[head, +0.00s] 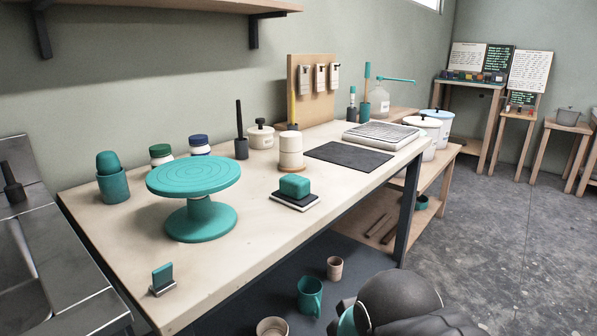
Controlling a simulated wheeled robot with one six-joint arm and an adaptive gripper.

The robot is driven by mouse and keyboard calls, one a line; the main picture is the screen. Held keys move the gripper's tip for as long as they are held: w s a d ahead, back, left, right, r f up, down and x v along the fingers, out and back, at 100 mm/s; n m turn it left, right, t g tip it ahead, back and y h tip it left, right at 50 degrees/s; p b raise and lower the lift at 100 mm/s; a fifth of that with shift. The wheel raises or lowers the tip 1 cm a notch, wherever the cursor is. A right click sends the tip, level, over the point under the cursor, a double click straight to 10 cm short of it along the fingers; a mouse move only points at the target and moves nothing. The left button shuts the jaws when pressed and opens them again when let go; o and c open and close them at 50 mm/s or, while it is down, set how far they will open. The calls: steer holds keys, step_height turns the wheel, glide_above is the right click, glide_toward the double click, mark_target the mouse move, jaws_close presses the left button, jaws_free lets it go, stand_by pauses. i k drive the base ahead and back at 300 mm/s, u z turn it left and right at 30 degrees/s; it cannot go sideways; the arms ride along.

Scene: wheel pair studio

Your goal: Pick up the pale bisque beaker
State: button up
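A small pale pinkish-beige beaker (335,268) stands upright on a dark surface below the worktable's front edge, near the bottom middle of the head view. A second beige round vessel (272,327) shows at the bottom edge, partly cut off. A teal mug (310,296) with a handle stands between them. I cannot tell for certain which beige vessel is the bisque beaker. My arm's dark rounded links fill the bottom right, close to the mug. My gripper's fingers do not show.
The worktable (245,245) holds a teal turntable (195,180), a lidded white jar (261,136), a pale cylinder (291,152), a teal sponge (295,185) and a dark mat (348,156). A dark table leg (408,215) stands behind the small beaker. Floor (510,230) at right is open.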

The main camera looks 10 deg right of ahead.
mark_target(290, 143)
steer(key=u, duration=2.3)
steer(key=k, duration=1.2)
steer(key=z, duration=1.7)
steer(key=i, duration=0.5)
